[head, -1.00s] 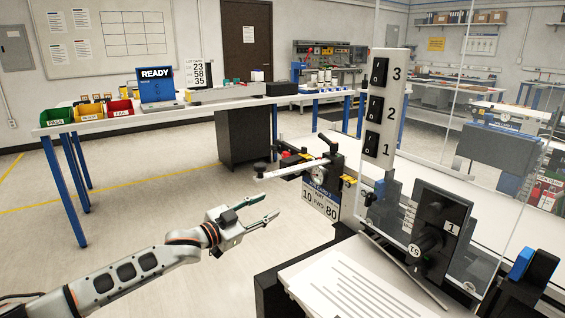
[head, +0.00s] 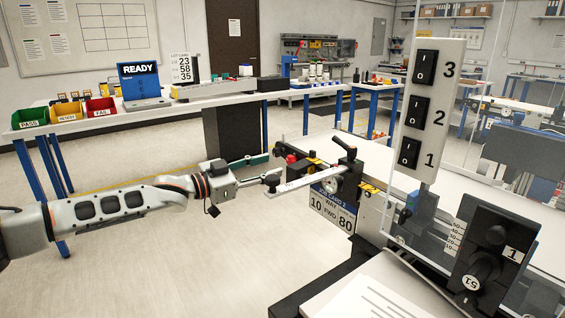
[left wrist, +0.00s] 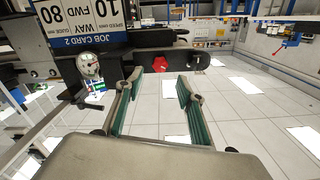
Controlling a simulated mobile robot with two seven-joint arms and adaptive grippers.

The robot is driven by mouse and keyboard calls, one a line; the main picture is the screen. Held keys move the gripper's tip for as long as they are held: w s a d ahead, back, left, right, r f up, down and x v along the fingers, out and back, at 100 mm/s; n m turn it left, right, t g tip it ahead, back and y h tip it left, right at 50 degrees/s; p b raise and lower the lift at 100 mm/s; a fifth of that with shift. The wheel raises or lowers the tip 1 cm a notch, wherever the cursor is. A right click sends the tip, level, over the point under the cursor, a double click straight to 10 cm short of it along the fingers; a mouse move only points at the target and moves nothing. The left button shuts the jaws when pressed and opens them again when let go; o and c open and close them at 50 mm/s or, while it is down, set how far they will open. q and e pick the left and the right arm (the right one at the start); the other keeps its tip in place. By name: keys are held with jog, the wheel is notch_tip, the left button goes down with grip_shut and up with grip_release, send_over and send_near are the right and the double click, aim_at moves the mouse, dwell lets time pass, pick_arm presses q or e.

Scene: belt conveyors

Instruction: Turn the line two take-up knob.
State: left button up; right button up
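My left gripper (head: 268,168) is open and empty, reaching in from the left beside the near end of the line two conveyor. In the left wrist view, the two green-padded fingers (left wrist: 163,82) stand apart. A red knob (left wrist: 160,64) on the dark conveyor end shows just beyond the gap between them, apart from both; it also shows in the head view (head: 292,158). I cannot tell if it is the take-up knob. The card reading "JOB CARD 2" (head: 332,208) hangs below a round dial gauge (head: 331,184). My right gripper is not in view.
A pale bar (head: 305,180) juts from the conveyor end close to the gripper. A switch panel (head: 425,105) numbered 1 to 3 and a black control box (head: 490,250) marked 1 stand at right, near a clear guard. Open floor lies below the left arm.

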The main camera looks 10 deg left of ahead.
aim_at(289, 161)
pick_arm(q)
jog(key=x, duration=0.1)
jog(key=b+x, duration=0.1)
jog(key=x, duration=0.3)
jog(key=shift+w+d+f, duration=0.1)
jog(key=shift+f, duration=0.3)
jog(key=shift+w+d+r, duration=0.2)
jog(key=shift+w+d, duration=0.15)
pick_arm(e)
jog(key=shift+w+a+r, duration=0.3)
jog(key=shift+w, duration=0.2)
pick_arm(q)
jog(key=shift+r, duration=0.1)
grip_shut()
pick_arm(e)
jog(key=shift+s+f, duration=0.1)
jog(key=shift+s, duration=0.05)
